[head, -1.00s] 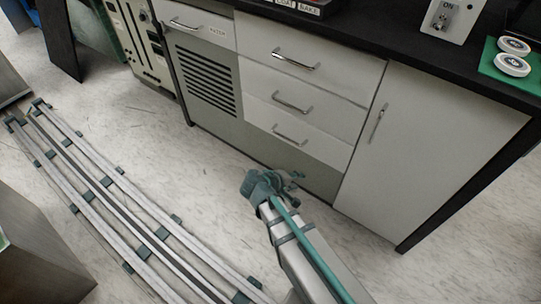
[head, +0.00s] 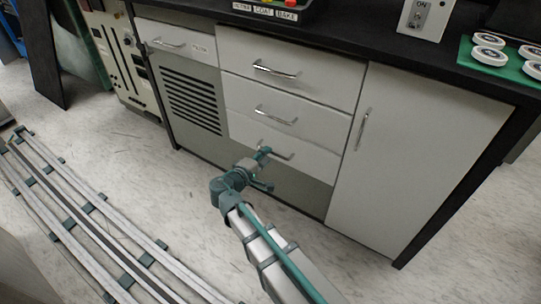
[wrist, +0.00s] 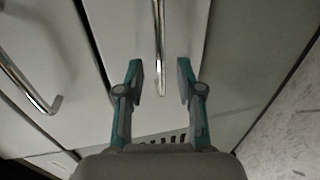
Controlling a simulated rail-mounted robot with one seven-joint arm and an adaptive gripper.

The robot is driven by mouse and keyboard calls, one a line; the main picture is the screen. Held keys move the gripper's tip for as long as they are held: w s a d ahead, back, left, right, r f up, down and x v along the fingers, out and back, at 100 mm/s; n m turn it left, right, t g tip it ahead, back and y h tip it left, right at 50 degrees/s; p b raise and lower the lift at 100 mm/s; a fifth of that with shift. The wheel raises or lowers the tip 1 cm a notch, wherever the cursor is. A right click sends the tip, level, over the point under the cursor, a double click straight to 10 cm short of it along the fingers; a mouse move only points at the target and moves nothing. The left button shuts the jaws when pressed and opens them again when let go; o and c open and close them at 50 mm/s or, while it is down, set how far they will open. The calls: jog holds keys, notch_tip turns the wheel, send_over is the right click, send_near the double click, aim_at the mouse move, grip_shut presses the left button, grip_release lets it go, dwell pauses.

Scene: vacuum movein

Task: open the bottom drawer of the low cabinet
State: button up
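The low cabinet (head: 190,140) has a stack of three pale drawers with chrome bar handles. The bottom drawer (head: 318,163) is closed. Its handle (head: 284,155) is partly hidden by my gripper (head: 267,168) in the head view. In the wrist view my gripper (wrist: 160,78) is open, one finger on each side of the bottom drawer's handle (wrist: 159,45). Gaps show on both sides, and the fingers are not closed on it. The middle drawer's handle (wrist: 28,88) is at the left of the wrist view.
A tall door (head: 415,160) stands right of the drawers. A vented panel (head: 192,100) is to the left. The black countertop (head: 380,50) overhangs above and bears a switch box (head: 424,20) and a green mat with white discs. Floor rails (head: 95,215) lie at left. Floor before the cabinet is clear.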

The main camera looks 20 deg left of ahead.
jog(key=shift+b+x, duration=0.55)
jog(key=shift+x, duration=1.45)
grip_shut()
